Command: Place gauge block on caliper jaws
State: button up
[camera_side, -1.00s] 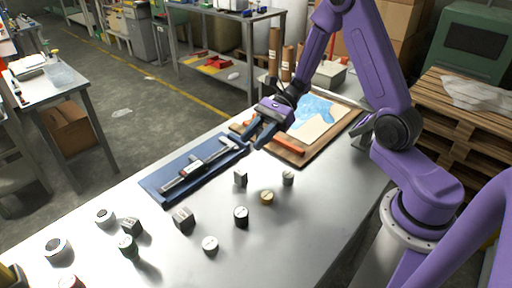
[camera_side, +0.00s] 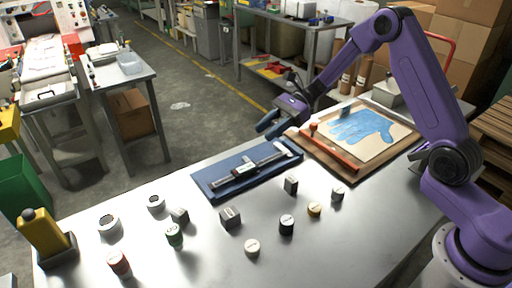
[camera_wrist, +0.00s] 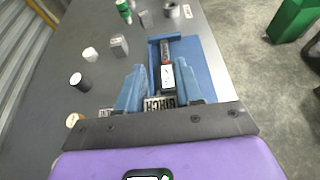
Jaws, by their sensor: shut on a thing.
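The caliper (camera_side: 248,172) lies on a blue tray (camera_side: 212,192) on the metal table. In the wrist view the caliper (camera_wrist: 167,75) lies ahead of my fingers, on the tray (camera_wrist: 207,65). My gripper (camera_side: 267,130) is above the table at the tray's far right end. In the wrist view my gripper (camera_wrist: 160,90) has its two blue fingers on either side of a small grey block with dark lettering (camera_wrist: 160,103), which I take as the gauge block. The fingers are shut on it. The side view does not show this block clearly. The caliper's near end is partly hidden by it.
Grey blocks (camera_side: 230,217) and (camera_side: 291,184), a black cylinder (camera_side: 286,225), a yellow one (camera_side: 314,209) and a green one (camera_side: 174,235) stand in front of the tray. A wooden board with a blue glove film (camera_side: 362,127) lies right of the tray.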

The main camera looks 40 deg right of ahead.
send_over(256, 156)
notch_tip(256, 156, down, 6)
jog(key=shift+a+r, duration=0.1)
jog(key=shift+a, duration=0.05)
jog(key=shift+f, duration=1.6)
jog(key=shift+f, duration=0.25)
jog(key=o, duration=0.7)
jog(key=shift+o, duration=0.2)
jog(key=shift+r, duration=0.25)
jog(key=v, duration=1.2)
